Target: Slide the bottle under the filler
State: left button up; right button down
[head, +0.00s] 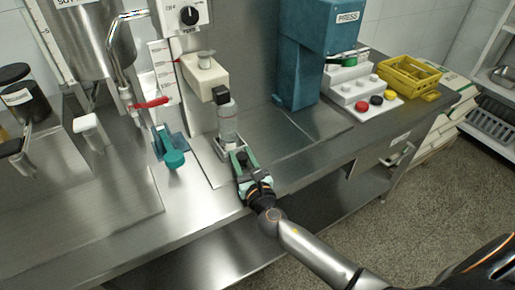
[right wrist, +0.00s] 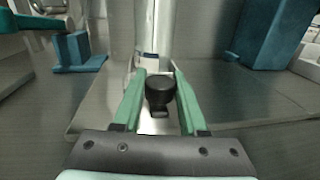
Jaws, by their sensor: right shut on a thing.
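The clear bottle (head: 227,122) stands upright on a small metal carriage (head: 220,147), beneath the dark nozzle (head: 221,95) of the beige filler head (head: 205,75). Whether it is exactly centred there I cannot tell. My right gripper (head: 239,160) is in front of the bottle, low over the counter. In the right wrist view, its green fingers (right wrist: 159,80) are on either side of a black knob (right wrist: 160,90), shut on it. The lower bottle (right wrist: 150,35) shows just behind the knob. My left gripper is not in view.
A teal lever-like part (head: 173,158) stands left of the bottle. A blue press (head: 305,60), a white button box (head: 350,85) and a yellow crate (head: 408,75) are to the right. The steel counter (head: 110,210) has clear room at the front left.

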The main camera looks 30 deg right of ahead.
aim_at(230, 174)
jog(key=shift+s+a, duration=0.15)
jog(key=shift+a, duration=1.85)
jog(key=shift+a, duration=0.1)
jog(key=c, duration=0.7)
grip_release()
jog(key=shift+a, duration=0.1)
jog(key=shift+c, duration=0.2)
jog(key=shift+s, duration=0.45)
jog(key=s, duration=1.1)
jog(key=shift+s+a+b, duration=0.3)
jog(key=shift+a+b, duration=0.1)
